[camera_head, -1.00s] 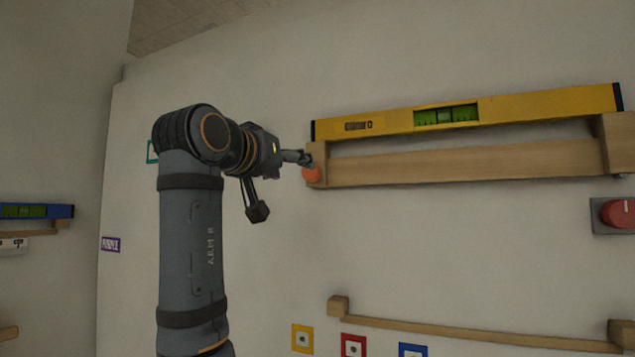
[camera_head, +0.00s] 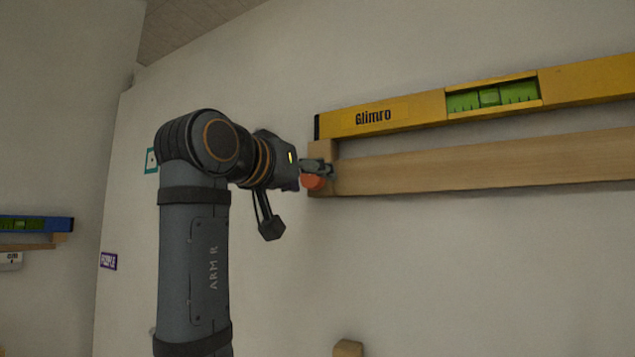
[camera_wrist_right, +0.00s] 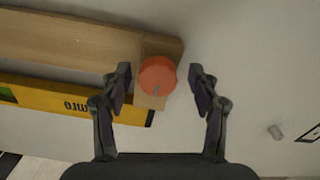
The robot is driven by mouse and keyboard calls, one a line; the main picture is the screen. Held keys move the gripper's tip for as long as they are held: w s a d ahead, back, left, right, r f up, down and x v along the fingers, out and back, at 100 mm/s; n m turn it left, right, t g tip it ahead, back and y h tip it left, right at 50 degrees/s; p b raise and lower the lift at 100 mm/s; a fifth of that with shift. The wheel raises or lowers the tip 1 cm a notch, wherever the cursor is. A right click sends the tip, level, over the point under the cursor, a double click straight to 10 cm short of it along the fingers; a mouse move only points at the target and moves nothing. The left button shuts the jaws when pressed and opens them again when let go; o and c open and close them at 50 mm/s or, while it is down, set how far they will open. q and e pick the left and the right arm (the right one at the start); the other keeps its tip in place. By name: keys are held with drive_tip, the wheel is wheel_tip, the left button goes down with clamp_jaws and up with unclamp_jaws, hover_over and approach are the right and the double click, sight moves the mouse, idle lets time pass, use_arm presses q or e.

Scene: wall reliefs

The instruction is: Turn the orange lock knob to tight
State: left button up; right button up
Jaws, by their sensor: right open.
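The orange lock knob (camera_head: 313,182) sits at the left end of a wooden rail on the wall, partly hidden by my gripper in the head view. My right gripper (camera_head: 325,170) is open at the knob. In the wrist view its two fingers (camera_wrist_right: 160,88) stand on either side of the knob, with a gap on both sides; the knob looks nearer the left finger. My left gripper is not in view.
A yellow spirit level (camera_head: 420,112) lies along the top of the wooden rail (camera_head: 470,165), to the right of the knob. A blue level (camera_head: 40,223) hangs on the side wall at far left. A wooden block (camera_head: 348,348) shows at the bottom. Bare wall lies below the rail.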

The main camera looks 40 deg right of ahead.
drive_tip(key=shift+s+a+r, duration=0.1)
drive_tip(key=shift+s+a, duration=0.05)
drive_tip(key=shift+a, duration=0.1)
drive_tip(key=shift+s+a, duration=0.1)
drive_tip(key=shift+a, duration=0.05)
drive_tip(key=shift+d, duration=0.25)
drive_tip(key=c, duration=1.2)
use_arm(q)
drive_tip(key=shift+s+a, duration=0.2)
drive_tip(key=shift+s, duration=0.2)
